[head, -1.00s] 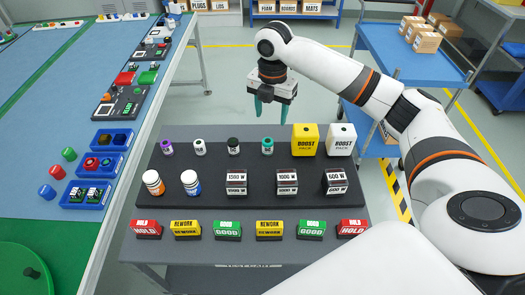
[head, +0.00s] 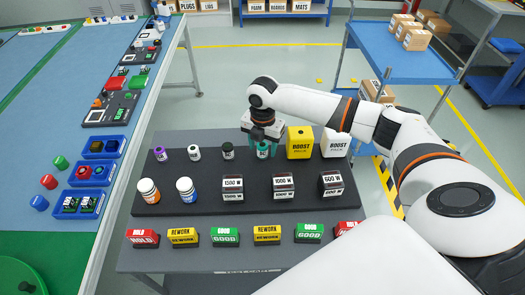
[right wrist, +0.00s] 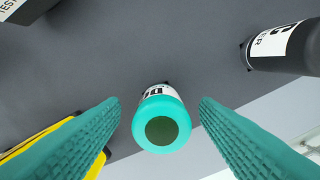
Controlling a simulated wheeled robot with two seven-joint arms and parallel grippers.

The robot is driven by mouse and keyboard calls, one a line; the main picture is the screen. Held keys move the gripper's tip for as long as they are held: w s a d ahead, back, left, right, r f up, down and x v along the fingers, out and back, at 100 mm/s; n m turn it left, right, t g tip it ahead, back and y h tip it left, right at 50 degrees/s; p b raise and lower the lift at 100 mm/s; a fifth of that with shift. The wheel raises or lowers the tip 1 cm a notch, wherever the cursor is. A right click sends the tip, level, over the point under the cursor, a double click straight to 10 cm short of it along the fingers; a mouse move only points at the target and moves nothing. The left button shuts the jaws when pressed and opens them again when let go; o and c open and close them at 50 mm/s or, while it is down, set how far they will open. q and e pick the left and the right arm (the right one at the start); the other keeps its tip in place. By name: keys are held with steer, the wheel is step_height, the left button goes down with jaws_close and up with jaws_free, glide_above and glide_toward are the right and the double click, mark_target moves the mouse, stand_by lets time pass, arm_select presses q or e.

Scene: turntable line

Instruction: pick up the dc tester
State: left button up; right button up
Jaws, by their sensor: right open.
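The dc tester (head: 263,150) appears to be the small white bottle with a teal cap in the back row of the dark tray. It also shows in the right wrist view (right wrist: 161,125), with its teal end toward the camera and part of a dark-lettered label visible. My right gripper (head: 263,142) is at the bottle, pointing down. Its teal fingers are open, one on each side, with a gap to the bottle in the right wrist view. My left gripper is not in view.
White and purple-capped bottles stand farther left. Coloured signs line the cart's front.

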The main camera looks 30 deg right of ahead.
steer(key=shift+w+f, duration=0.1)
steer(key=shift+f, duration=0.65)
steer(key=c, duration=1.1)
